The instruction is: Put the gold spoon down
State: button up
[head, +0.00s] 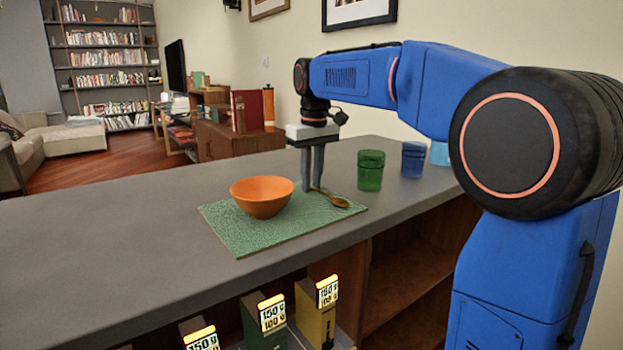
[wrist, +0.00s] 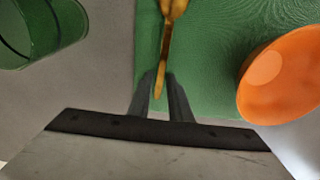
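The gold spoon (head: 335,199) is low over the right part of the green mat (head: 245,237), its bowl pointing right; I cannot tell whether it touches the mat. My gripper (head: 313,187) points straight down, its fingers close together on the end of the spoon's handle. In the wrist view the handle of the spoon (wrist: 166,45) runs between the two fingertips of my gripper (wrist: 160,78), with little gap at the sides. The spoon's bowl is cut off by the top edge there.
An orange bowl (head: 262,197) stands on the mat, left of my gripper. A green glass (head: 370,171) and a blue glass (head: 412,160) stand on the grey counter (head: 100,245) to the right. The counter's left part is clear. Boxes with price labels (head: 272,312) sit below.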

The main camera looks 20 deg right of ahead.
aim_at(314, 188)
jog(key=shift+o, duration=0.2)
notch_tip(314, 188, up, 12)
jog(key=shift+s, duration=0.45)
jog(key=shift+d+r, duration=0.1)
jog(key=shift+d, duration=0.05)
dwell(0.4)
